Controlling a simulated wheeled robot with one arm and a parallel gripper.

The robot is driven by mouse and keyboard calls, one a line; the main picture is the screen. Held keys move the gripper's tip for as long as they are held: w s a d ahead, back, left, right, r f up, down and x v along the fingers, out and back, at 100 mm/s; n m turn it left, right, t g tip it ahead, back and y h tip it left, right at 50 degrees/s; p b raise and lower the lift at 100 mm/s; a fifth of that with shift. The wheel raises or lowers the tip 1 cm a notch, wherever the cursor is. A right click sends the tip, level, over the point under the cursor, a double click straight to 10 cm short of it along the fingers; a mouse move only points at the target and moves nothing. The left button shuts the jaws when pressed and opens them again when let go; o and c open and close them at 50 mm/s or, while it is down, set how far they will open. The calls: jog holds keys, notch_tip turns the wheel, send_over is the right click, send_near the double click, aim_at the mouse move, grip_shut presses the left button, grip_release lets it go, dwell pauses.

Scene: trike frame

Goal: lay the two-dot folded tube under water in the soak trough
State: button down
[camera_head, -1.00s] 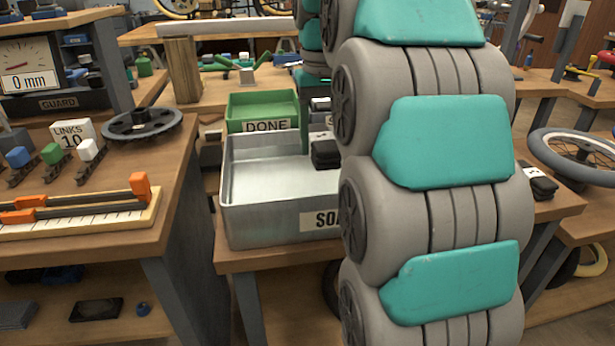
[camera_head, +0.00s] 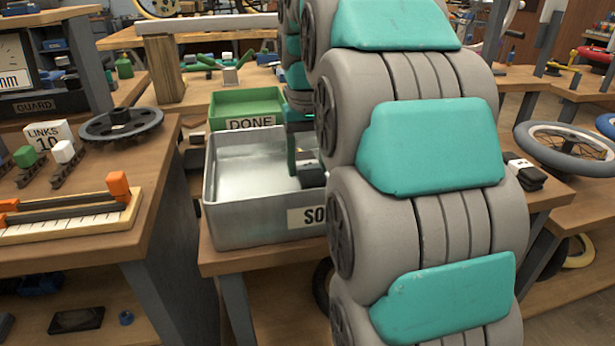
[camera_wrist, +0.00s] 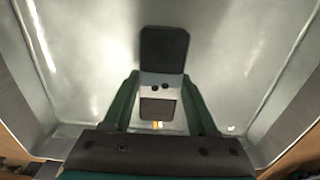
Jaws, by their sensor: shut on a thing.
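The folded tube (camera_wrist: 164,50) is black with a pale band carrying two dark dots. My gripper (camera_wrist: 160,88) is shut on it, with a green finger on each side of the band. In the head view the tube (camera_head: 312,174) hangs inside the metal soak trough (camera_head: 250,226), near its right part, below the rim. My arm hides the trough's right side and part of its label. The trough's bare bottom shows around the tube in the wrist view. I cannot tell where the water surface is or whether the tube touches it.
A green tray marked DONE (camera_head: 246,104) stands just behind the trough. Another dark folded tube with a pale band (camera_head: 525,170) lies on the bench right of my arm. A spoked wheel (camera_head: 568,148) is at the right. A left bench (camera_head: 160,190) holds a ruler and a chainring.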

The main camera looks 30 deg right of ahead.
aim_at(306, 164)
jog(key=shift+f, duration=1.25)
jog(key=shift+f, duration=0.15)
jog(key=shift+c, duration=1)
grip_release()
jog(key=shift+r, duration=3.9)
jog(key=shift+a, duration=0.1)
